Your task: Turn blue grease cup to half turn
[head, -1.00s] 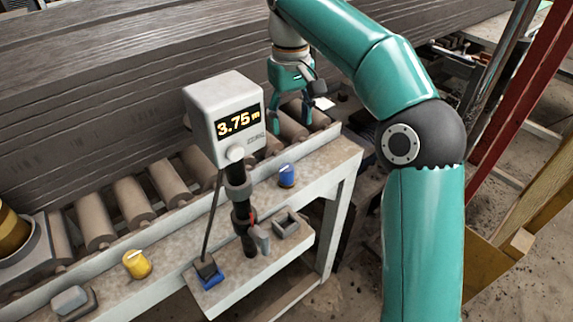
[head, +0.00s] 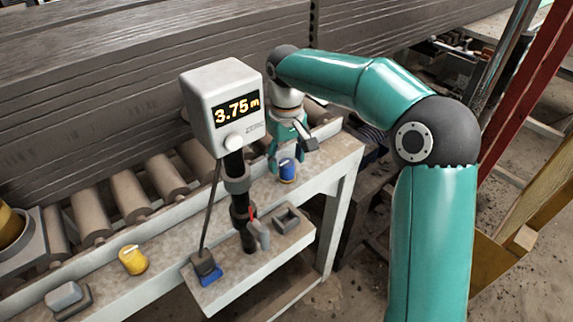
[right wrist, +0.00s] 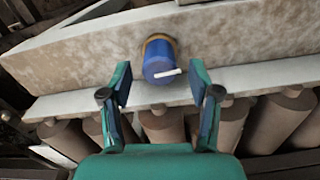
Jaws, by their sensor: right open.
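The blue grease cup (head: 287,170) stands on the pale rail of the roller conveyor, right of the display post. In the right wrist view the blue cup (right wrist: 158,60) shows a white pointer mark on its end, aimed to the right and slightly up. My right gripper (head: 286,160) is at the cup in the head view. In the right wrist view its two open fingers (right wrist: 161,80) lie on either side of the line to the cup, with the cup just beyond the tips. I see no contact. My left gripper is not in view.
A grey display box (head: 224,105) reading 3.75 m stands on a black post (head: 240,205) just left of my gripper. A yellow cup (head: 133,260) sits farther left on the rail. A small shelf (head: 270,262) juts out in front. Rollers (head: 130,195) and stacked dark boards (head: 120,90) lie behind.

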